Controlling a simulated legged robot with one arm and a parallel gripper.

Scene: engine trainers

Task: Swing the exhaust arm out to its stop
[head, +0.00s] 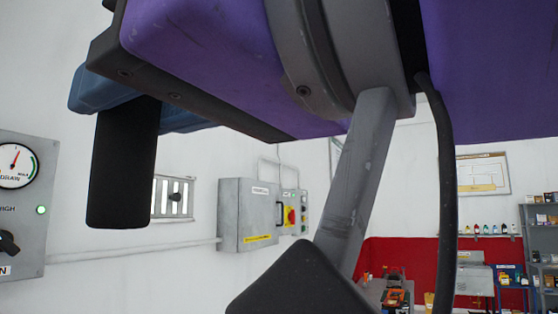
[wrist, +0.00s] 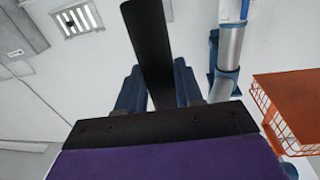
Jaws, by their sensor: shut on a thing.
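My gripper (wrist: 158,88) has blue jaws on both sides of a black bar (wrist: 149,40) and is shut on it. In the head view my gripper (head: 103,92) is at upper left, partly hidden by my purple arm link, and the black bar (head: 122,180) hangs below it. A silver tube with blue joints (wrist: 230,48), which looks like the exhaust arm, stands at upper right in the wrist view, beyond the jaws. How the bar joins the tube is not visible. The tube is not seen in the head view.
An orange box with wire mesh (wrist: 292,100) is at right in the wrist view. A gauge panel (head: 22,220), a grey electrical box (head: 247,215) and a wall vent (head: 173,197) line the left wall. A cluttered bench (head: 395,290) and shelves (head: 540,240) stand far back.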

